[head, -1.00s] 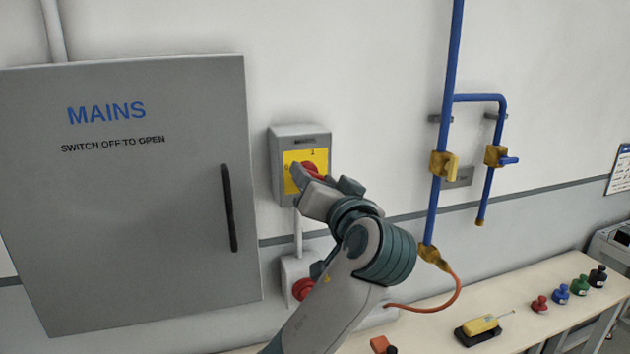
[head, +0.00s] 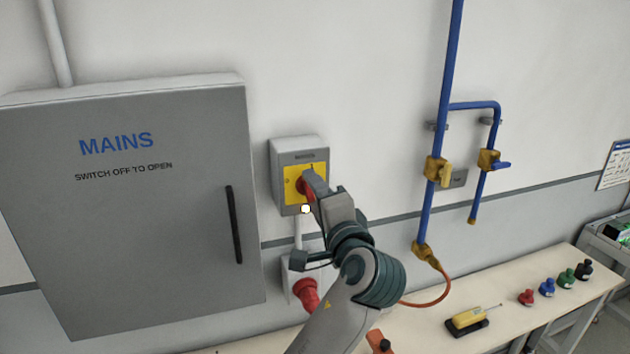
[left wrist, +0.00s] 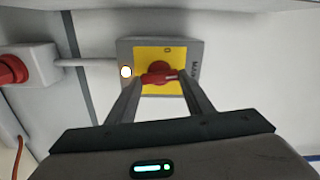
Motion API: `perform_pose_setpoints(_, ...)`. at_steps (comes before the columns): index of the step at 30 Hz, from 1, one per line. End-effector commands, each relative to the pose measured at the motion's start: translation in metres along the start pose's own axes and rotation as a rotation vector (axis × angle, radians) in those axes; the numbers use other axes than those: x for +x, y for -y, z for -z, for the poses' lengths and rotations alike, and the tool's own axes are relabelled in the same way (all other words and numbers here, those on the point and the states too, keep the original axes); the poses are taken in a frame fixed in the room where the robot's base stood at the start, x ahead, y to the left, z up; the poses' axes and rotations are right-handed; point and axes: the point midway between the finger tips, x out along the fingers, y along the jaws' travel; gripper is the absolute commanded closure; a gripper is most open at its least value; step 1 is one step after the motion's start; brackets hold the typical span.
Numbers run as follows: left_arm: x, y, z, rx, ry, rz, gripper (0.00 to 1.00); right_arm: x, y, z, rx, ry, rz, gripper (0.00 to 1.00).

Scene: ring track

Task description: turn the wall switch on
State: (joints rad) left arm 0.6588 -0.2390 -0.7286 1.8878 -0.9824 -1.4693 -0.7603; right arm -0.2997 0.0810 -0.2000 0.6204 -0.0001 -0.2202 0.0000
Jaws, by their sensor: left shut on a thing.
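The wall switch is a grey box (head: 285,150) with a yellow plate (head: 291,186) and a red rotary handle (head: 302,188), left of the picture's middle. My left gripper (head: 309,186) is at the plate and hides part of the handle. In the left wrist view the red handle (left wrist: 158,76) lies between the two fingers (left wrist: 160,88), which are shut on it. There the handle lies nearly level, along the length of the box (left wrist: 196,60). A bright white lamp (head: 305,209) shows at the box's lower edge. My right gripper is not in view.
A grey MAINS cabinet (head: 150,240) with a black handle (head: 234,225) stands to the left. A red plug (head: 306,292) is below the switch. Blue pipes (head: 433,120) with yellow valves run to the right. A bench (head: 430,330) holds a yellow tool (head: 467,318) and several coloured knobs.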

Motion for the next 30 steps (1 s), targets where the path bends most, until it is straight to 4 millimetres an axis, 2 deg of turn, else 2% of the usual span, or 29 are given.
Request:
perform_pose_setpoints(1,0.000,0.004,0.001,0.032,-0.001,0.000,0.76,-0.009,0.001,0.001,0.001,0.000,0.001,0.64)
perform_pose_setpoints(7,0.000,0.003,0.001,0.130,-0.001,0.002,0.76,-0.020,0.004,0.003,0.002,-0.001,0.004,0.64)
perform_pose_setpoints(24,0.000,0.001,0.000,0.178,-0.001,0.004,0.76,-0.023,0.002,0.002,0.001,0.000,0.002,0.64)
perform_pose_setpoints(25,0.000,0.001,0.000,0.178,-0.001,0.004,0.51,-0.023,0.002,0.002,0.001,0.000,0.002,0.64)
perform_pose_setpoints(27,0.000,0.000,0.000,0.177,-0.001,0.004,0.34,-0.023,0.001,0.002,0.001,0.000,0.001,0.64)
perform_pose_setpoints(30,0.000,0.000,0.000,0.177,-0.001,0.003,0.34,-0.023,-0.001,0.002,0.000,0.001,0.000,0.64)
